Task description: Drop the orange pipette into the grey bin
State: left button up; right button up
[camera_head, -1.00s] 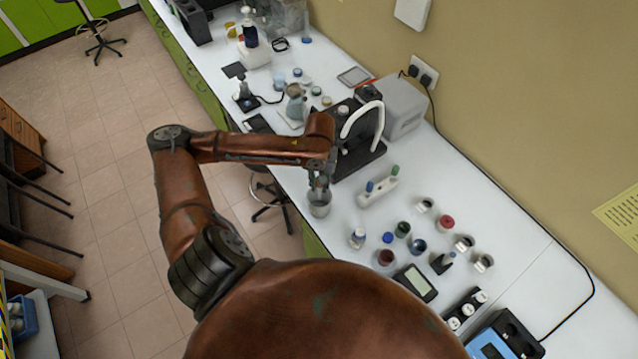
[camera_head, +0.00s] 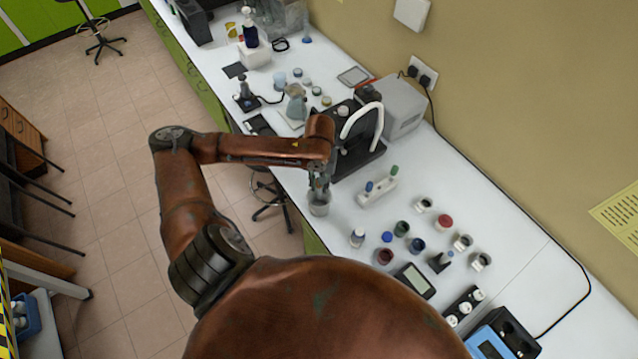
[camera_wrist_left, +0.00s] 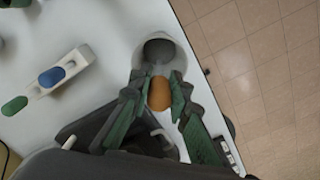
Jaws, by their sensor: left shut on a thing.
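The orange pipette (camera_wrist_left: 159,94) shows its orange bulb between the fingers of my left gripper (camera_wrist_left: 155,92) in the left wrist view. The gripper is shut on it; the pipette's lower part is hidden. The grey bin (camera_wrist_left: 161,47) is a round open cup near the bench edge, just beyond the fingertips in the left wrist view. In the head view my left gripper (camera_head: 319,186) is right above the grey bin (camera_head: 319,208). I cannot tell whether the pipette tip is inside the bin. My right gripper is not in view.
A white pipette rack (camera_head: 377,191) with a blue and a green pipette stands to the right of the bin. Several small jars and a dark device (camera_head: 415,281) stand further right. A grey instrument (camera_head: 400,105) is behind my arm. The bench edge lies close to the bin.

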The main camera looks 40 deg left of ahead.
pick_arm(q)
jog(key=o, duration=0.9)
jog(key=shift+o, duration=0.2)
jog(key=shift+o, duration=1.4)
notch_tip(320, 180, up, 5)
jog(key=p, duration=0.6)
jog(key=shift+p, duration=0.35)
